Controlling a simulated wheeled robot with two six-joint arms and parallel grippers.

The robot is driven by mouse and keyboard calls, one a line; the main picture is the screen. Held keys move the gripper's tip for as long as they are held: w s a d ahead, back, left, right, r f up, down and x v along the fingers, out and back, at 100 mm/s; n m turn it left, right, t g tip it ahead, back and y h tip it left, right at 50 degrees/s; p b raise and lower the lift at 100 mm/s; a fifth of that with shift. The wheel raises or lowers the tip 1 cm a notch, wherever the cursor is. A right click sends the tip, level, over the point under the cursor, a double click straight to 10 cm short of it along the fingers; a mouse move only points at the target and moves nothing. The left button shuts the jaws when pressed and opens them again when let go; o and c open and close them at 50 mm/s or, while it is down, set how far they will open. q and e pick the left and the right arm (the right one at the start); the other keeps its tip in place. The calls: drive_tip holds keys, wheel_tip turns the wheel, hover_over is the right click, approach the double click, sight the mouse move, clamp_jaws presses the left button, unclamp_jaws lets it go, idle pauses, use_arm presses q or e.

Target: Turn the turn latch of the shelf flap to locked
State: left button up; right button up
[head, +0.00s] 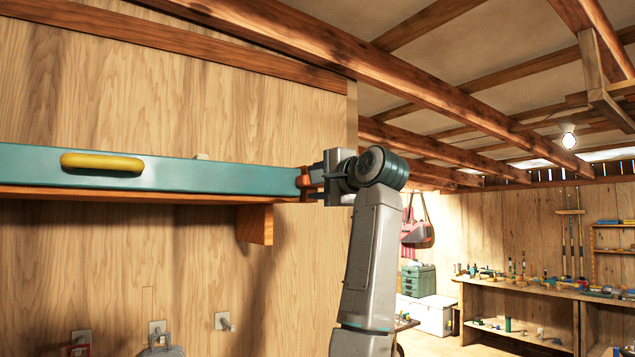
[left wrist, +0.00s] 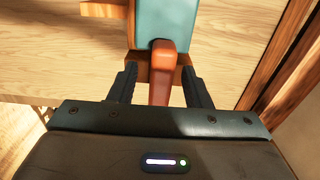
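The shelf flap (head: 225,174) is a long teal board with a yellow handle (head: 102,162) at the left of the head view. Its end also shows at the top of the left wrist view (left wrist: 165,20). The orange-red turn latch (head: 303,179) is at the flap's right end. In the left wrist view the latch (left wrist: 163,68) points down toward my gripper. My left gripper (head: 317,183) is at the latch, with one finger on each side. The fingers are apart, with gaps visible between them and the latch. My right gripper is not in view.
A wooden shelf edge (head: 140,195) and bracket (head: 256,224) are under the flap. Wall hooks (head: 223,321) are lower down. A roof beam (head: 330,50) runs overhead. A workbench (head: 525,290) with small items stands far right, with open room before it.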

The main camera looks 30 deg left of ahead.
use_arm(q)
drive_tip(key=b+v, duration=0.4)
drive_tip(key=v, duration=0.6)
drive_tip(key=shift+s+d, duration=0.2)
drive_tip(key=shift+d, duration=0.15)
